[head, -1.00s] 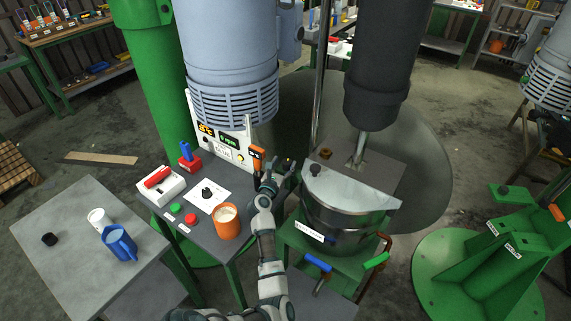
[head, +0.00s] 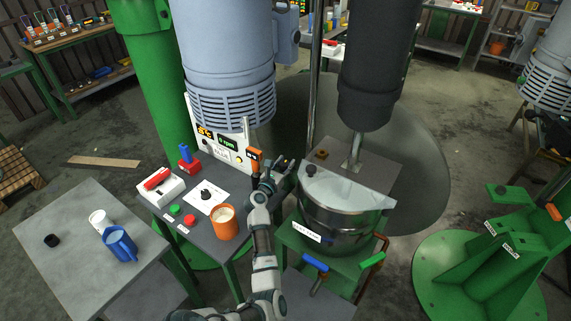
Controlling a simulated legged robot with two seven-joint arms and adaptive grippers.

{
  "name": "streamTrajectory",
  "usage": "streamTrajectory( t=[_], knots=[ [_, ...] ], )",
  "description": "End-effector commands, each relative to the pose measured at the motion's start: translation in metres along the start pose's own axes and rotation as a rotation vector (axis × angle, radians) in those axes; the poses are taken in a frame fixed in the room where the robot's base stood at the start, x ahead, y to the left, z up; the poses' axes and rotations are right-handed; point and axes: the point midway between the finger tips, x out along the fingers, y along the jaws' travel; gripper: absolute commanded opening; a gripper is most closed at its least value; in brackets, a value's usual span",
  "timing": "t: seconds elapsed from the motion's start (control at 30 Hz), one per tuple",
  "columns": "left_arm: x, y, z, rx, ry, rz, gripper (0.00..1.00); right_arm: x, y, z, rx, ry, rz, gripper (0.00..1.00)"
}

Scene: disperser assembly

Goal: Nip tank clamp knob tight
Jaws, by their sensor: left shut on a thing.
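The steel tank (head: 345,222) stands on a green stand, with a half lid (head: 345,192) over its top. A black knob (head: 311,171) sits on the lid's left part. My left gripper (head: 283,165) is just left of the tank rim, its fingers around a small dark thing. This appears to be the tank clamp knob, largely hidden by the fingers. The gripper looks shut on it. An orange-topped handle (head: 254,158) stands upright close to the left of the gripper. My right gripper is not in view.
An orange mug (head: 226,222), a green button (head: 174,210) and a red button (head: 190,219) are on the control bench, left of my forearm. A dark mixer column (head: 372,85) hangs above the tank. Blue (head: 315,263) and green (head: 372,261) handles stick out below it.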

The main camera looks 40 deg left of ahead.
Motion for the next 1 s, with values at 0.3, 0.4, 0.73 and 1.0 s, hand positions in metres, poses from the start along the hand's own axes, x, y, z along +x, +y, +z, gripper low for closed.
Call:
streamTrajectory(
  t=[0.3,0.4,0.73,1.0],
  knots=[
    [-0.0013,-0.0027,-0.0029,0.002,0.006,-0.157,0.03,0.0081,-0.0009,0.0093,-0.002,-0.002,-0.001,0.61],
    [-0.0012,-0.0024,-0.0036,0.001,0.006,-0.155,0.03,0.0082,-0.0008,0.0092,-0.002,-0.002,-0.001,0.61],
    [-0.0012,-0.0027,-0.0025,0.002,0.004,-0.155,0.65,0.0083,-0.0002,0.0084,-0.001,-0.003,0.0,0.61],
    [-0.0004,-0.0038,-0.0015,0.0,0.002,-0.138,0.65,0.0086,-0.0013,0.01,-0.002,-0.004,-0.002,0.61]
  ],
)
